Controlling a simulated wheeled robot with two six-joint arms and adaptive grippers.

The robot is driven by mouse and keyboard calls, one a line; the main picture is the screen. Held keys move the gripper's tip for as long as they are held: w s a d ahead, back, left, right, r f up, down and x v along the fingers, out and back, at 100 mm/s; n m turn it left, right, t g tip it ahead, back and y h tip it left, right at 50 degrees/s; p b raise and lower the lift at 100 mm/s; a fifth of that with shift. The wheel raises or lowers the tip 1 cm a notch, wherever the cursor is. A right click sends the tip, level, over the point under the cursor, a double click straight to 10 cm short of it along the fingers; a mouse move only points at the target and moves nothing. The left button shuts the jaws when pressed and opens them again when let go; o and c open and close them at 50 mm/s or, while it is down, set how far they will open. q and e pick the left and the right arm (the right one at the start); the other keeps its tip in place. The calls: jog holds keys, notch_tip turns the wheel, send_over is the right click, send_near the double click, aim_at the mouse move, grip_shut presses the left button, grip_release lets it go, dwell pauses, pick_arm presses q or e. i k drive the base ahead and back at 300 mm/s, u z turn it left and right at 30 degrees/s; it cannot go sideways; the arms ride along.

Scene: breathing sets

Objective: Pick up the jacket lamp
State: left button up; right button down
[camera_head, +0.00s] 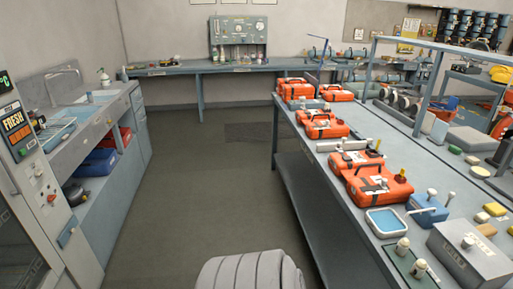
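I cannot pick out a jacket lamp with certainty in the head view. Small items that are hard to make out lie on the long workbench (318,150) at the right, among several orange breathing-set cases. The nearest orange case (372,184) is on the bench's left side, with a blue-rimmed tray (385,222) in front of it. Neither of my grippers is in view.
A grey box (468,256) sits at the bench's near right. A counter with a sink (75,113) and a display cabinet (18,130) line the left. A blue bench (245,68) runs along the back wall. The floor (205,190) between is clear.

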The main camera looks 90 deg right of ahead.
aim_at(402, 247)
jog(key=z, duration=2.7)
jog(key=i, duration=2.5)
jog(key=z, duration=3.1)
jog(key=i, duration=0.45)
jog(key=z, duration=1.05)
